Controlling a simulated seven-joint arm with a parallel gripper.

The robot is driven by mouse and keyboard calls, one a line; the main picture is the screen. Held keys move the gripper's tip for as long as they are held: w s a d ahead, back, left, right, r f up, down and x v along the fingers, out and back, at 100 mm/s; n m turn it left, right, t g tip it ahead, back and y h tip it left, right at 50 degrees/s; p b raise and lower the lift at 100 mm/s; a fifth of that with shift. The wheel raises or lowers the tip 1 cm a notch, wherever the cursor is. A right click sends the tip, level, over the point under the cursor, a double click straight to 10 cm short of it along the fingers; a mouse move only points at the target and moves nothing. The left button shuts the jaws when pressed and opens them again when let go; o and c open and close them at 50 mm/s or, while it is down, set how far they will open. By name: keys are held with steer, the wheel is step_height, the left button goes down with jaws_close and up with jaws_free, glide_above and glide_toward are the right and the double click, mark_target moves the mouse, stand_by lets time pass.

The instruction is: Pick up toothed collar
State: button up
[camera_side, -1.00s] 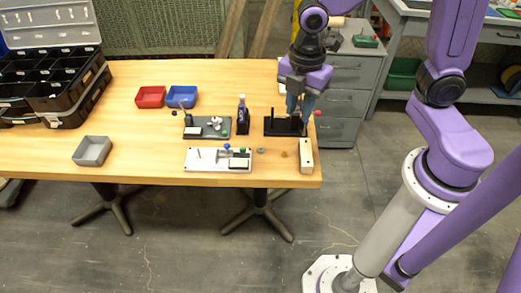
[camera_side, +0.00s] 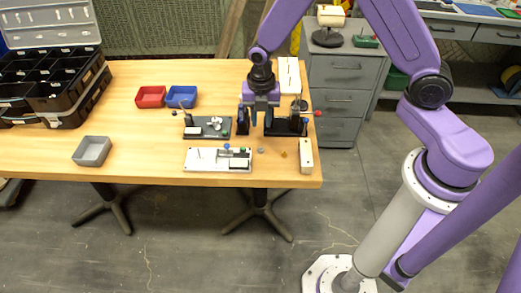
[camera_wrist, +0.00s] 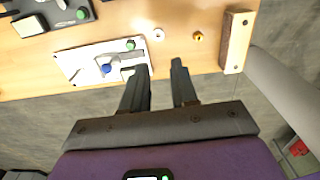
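Two small round parts lie on the table. One is a grey ring (camera_side: 261,150), pale with a dark centre in the wrist view (camera_wrist: 158,34). The other is a brass-coloured piece (camera_side: 283,154), also in the wrist view (camera_wrist: 198,36). They are too small for me to tell which is the toothed collar. My gripper (camera_side: 261,122) points down above the table, behind the grey ring in the side view. In the wrist view its two fingers (camera_wrist: 159,66) are apart with nothing between them, and both parts lie beyond the tips.
A white fixture board (camera_side: 205,165) lies left of the grey ring, and a pale block (camera_side: 306,156) stands right of the brass piece. A dark stand (camera_side: 287,131) and a grey fixture board (camera_side: 206,133) are behind. Red (camera_side: 150,97), blue (camera_side: 182,97) and grey (camera_side: 92,151) bins stand left.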

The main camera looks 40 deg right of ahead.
glide_above(261, 150)
steer(key=f, duration=0.6)
steer(key=shift+s+a+f, duration=0.25)
steer(key=shift+s+a, duration=0.05)
steer(key=shift+w+d+f, duration=0.1)
steer(key=shift+w+f, duration=0.1)
steer(key=shift+f, duration=1.1)
steer(key=shift+w+d+f, duration=0.1)
steer(key=shift+w+f, duration=0.05)
steer(key=shift+f, duration=1.15)
jaws_close()
